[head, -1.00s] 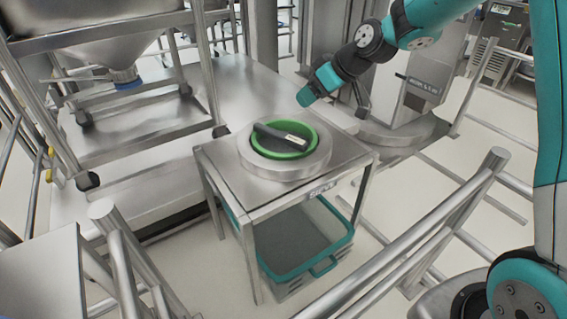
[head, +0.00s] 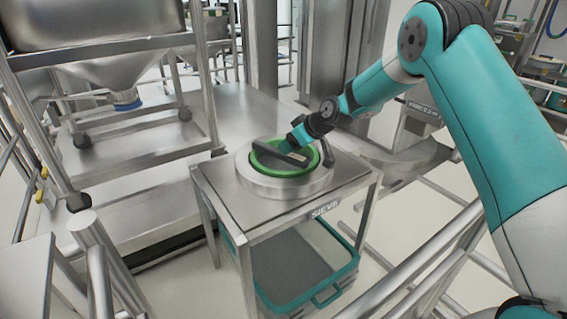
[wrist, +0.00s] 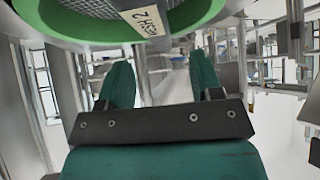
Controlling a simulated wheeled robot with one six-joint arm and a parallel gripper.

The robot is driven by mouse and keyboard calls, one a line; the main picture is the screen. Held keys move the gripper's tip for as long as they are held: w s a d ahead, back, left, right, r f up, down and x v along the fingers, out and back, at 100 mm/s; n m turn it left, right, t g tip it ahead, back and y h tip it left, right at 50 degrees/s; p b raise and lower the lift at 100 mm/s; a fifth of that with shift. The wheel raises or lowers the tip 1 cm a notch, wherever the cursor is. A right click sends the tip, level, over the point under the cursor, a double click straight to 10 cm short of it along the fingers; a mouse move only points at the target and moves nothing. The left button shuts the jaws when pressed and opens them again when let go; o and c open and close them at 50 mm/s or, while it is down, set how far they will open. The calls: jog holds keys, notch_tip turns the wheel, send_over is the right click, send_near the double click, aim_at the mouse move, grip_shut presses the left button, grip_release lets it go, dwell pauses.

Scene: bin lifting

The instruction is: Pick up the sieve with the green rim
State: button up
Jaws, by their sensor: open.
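The sieve with the green rim (head: 285,172) sits in a round metal ring on top of a small steel table. A dark bar with a pale label crosses it. In the wrist view the sieve's green rim (wrist: 60,28) and mesh fill the top, with the label reading "MESH 2". My gripper (head: 286,146) reaches in from the right and overlaps the sieve's far side in the head view. In the wrist view my gripper (wrist: 162,80) shows two teal fingers spread apart, with nothing between them. Whether the fingers touch the sieve is unclear.
The steel table (head: 232,212) carries a "SIEVE" label, and a teal-rimmed bin (head: 345,276) stands beneath it. A steel frame with a hopper (head: 115,75) stands on the left. Metal rails (head: 415,275) run along the front right.

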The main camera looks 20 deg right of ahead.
aim_at(285, 157)
jog(key=shift+b+x, duration=0.55)
jog(key=shift+x, duration=2.2)
jog(key=shift+w+r, duration=0.15)
grip_shut()
